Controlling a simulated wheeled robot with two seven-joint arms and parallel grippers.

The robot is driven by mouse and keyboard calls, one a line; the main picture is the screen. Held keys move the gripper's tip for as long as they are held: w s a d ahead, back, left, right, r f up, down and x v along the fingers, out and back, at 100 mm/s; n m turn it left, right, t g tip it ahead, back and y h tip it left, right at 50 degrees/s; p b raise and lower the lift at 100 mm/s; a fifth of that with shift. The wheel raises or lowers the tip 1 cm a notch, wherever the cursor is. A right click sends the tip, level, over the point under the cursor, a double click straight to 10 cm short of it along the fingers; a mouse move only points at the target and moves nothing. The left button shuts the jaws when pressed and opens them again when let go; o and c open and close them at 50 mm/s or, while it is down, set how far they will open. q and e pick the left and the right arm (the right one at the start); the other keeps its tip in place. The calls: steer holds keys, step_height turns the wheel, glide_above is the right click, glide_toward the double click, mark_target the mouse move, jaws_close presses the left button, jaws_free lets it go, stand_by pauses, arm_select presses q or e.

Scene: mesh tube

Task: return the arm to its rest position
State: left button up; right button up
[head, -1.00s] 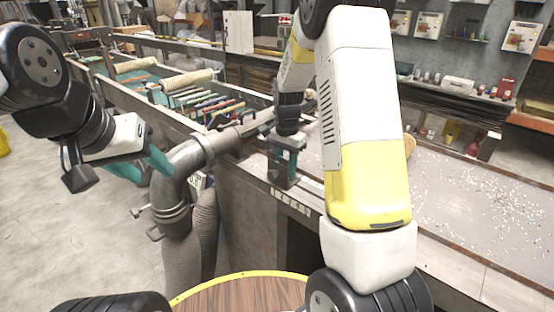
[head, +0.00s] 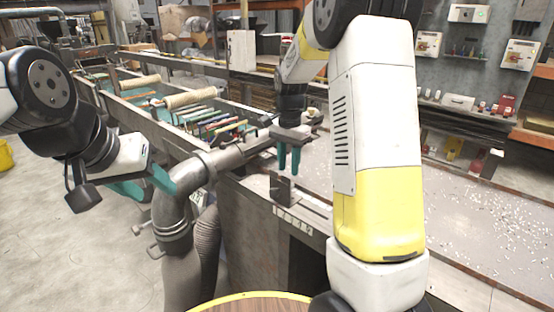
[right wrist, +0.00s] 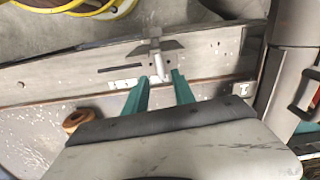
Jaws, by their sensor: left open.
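My right gripper (head: 288,172) points down with its two teal fingers above a small metal bracket (head: 281,190) on the edge of the bench by the pipe. In the right wrist view the fingers of the right gripper (right wrist: 161,78) stand apart with nothing held between them. The bracket (right wrist: 155,48) shows just beyond the fingertips, and I cannot tell its exact distance. My left gripper (head: 146,184) is open and empty at the left, beside the bent grey pipe (head: 172,205).
The speckled bench top (head: 470,225) stretches to the right behind my right arm. A long trough (head: 190,108) with rollers and coloured rods lies at the back left.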

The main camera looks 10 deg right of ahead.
steer(key=s+a+r+n+t+y, duration=0.1)
steer(key=s+r+n+t, duration=0.2)
steer(key=s, duration=0.9)
steer(key=s+r+n+t+y, duration=0.1)
steer(key=s+r+n+t, duration=0.2)
steer(key=s+r+n, duration=0.4)
steer(key=s+r, duration=0.2)
steer(key=s, duration=0.3)
steer(key=shift+s+a+r, duration=0.35)
steer(key=shift+s+a, duration=0.05)
